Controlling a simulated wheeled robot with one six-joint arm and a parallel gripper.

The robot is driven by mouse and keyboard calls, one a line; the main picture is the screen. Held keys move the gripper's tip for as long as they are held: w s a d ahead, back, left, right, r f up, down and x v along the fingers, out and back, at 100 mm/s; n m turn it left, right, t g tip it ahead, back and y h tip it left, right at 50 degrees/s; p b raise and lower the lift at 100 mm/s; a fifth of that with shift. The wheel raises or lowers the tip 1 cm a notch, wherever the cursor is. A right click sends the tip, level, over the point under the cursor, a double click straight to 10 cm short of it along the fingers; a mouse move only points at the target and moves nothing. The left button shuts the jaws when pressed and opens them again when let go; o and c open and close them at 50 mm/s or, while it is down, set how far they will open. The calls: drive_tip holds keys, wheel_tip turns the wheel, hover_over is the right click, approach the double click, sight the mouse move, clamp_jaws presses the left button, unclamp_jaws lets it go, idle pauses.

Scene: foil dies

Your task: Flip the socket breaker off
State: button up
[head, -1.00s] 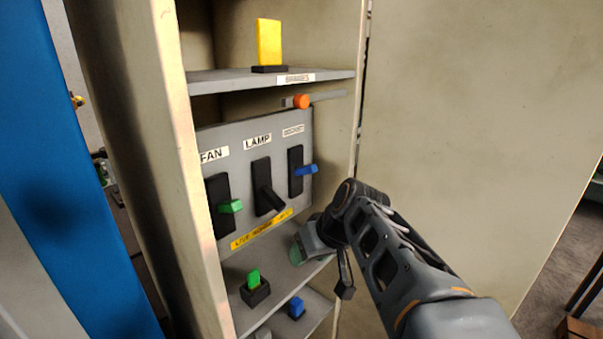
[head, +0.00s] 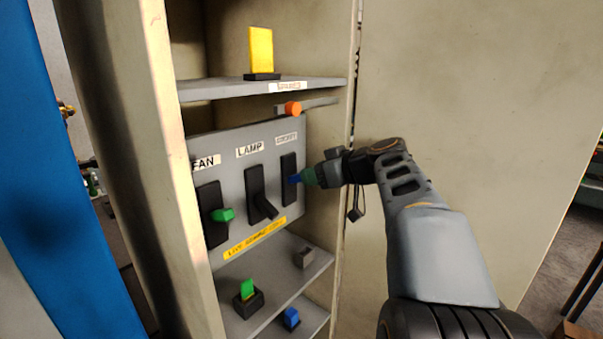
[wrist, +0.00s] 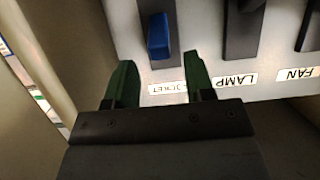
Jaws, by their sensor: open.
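The socket breaker is the rightmost black switch (head: 288,165) on the grey panel, under a small white label (head: 286,138). Its blue lever (head: 295,179) sticks out, partly hidden by my gripper (head: 309,177) in the head view. In the wrist view, which is upside down, the blue lever (wrist: 158,36) lies ahead of my gripper (wrist: 158,80). The green fingers are open, one either side of the socket label, with nothing between them but panel.
The lamp breaker (head: 257,193) with a black lever and the fan breaker (head: 212,215) with a green lever stand to the left. A shelf (head: 215,90) with a yellow block (head: 261,50) is above, with an orange knob (head: 293,108) below it. The cabinet's left wall stands close.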

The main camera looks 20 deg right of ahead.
sight(288, 180)
drive_tip(key=shift+p+x, duration=0.35)
drive_tip(key=shift+x, duration=2.1)
drive_tip(key=shift+c, duration=0.5)
clamp_jaws()
drive_tip(key=shift+f, duration=0.1)
